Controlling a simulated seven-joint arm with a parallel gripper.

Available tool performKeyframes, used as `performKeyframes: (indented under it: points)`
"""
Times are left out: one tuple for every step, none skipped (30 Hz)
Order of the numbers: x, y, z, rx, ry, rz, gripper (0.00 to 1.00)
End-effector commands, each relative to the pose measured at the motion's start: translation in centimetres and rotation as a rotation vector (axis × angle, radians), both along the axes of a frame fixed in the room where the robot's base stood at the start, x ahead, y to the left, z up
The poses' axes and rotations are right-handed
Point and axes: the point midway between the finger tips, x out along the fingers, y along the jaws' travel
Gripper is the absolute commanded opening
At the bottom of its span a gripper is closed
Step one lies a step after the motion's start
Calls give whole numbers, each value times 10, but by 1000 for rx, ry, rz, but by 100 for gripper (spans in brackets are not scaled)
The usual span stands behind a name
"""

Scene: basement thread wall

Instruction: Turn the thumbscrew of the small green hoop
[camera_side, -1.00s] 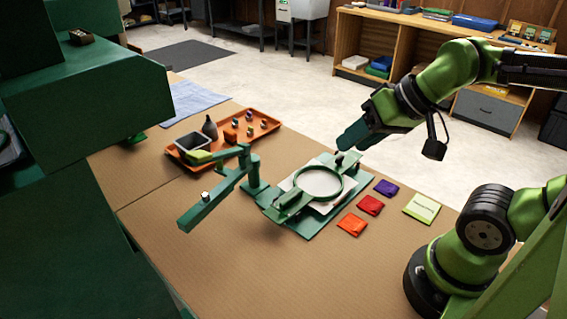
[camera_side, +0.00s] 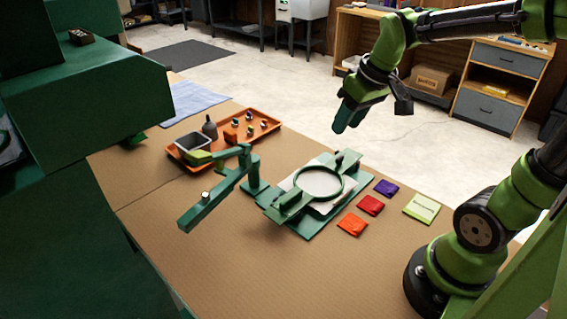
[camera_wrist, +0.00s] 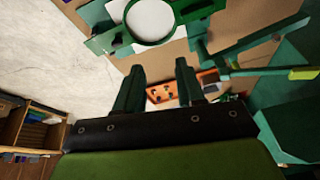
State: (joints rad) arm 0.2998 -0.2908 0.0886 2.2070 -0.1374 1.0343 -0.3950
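The small green hoop (camera_side: 319,183) lies flat with white cloth inside it, held on a green stand (camera_side: 300,229) on the worktable. A small dark knob (camera_side: 338,156), perhaps the thumbscrew, shows at the hoop's far side; its details are too small to tell. The hoop also shows at the top of the wrist view (camera_wrist: 150,20). My gripper (camera_side: 347,117) is above and beyond the hoop, pointing down and touching nothing. In the wrist view its two green fingers (camera_wrist: 160,88) stand apart with nothing between them.
A jointed green arm (camera_side: 222,190) stands left of the hoop. An orange tray (camera_side: 262,118) with small items lies behind it. Red, orange, purple and pale green packets (camera_side: 370,205) lie to the right. A large green machine (camera_side: 90,100) fills the left side. The front of the table is clear.

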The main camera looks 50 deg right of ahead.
Motion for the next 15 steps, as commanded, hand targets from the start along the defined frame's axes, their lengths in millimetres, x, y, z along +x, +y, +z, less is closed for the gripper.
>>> performKeyframes:
  points:
    - [13, -17, -5, -43, 54, 96, 38]
    - [19, -25, -7, -67, 80, 165, 38]
    - [27, -35, -9, -96, 114, 261, 38]
    - [32, -43, -11, -116, 136, 335, 38]
    - [37, -50, -13, -133, 158, 410, 38]
    - [42, -60, -16, -153, 183, 511, 38]
    - [46, -67, -18, -165, 201, 586, 38]
    - [50, -73, -20, -176, 216, 662, 38]
    - [55, -82, -22, -190, 234, 766, 38]
    - [58, -87, -23, -200, 245, 846, 38]
    - [61, -93, -24, -208, 254, 924, 38]
    - [65, -100, -25, -219, 262, 1027, 38]
    - [67, -104, -25, -228, 268, 1104, 38]
    - [69, -107, -25, -236, 270, 1181, 38]
    - [72, -110, -23, -251, 271, 1276, 38]
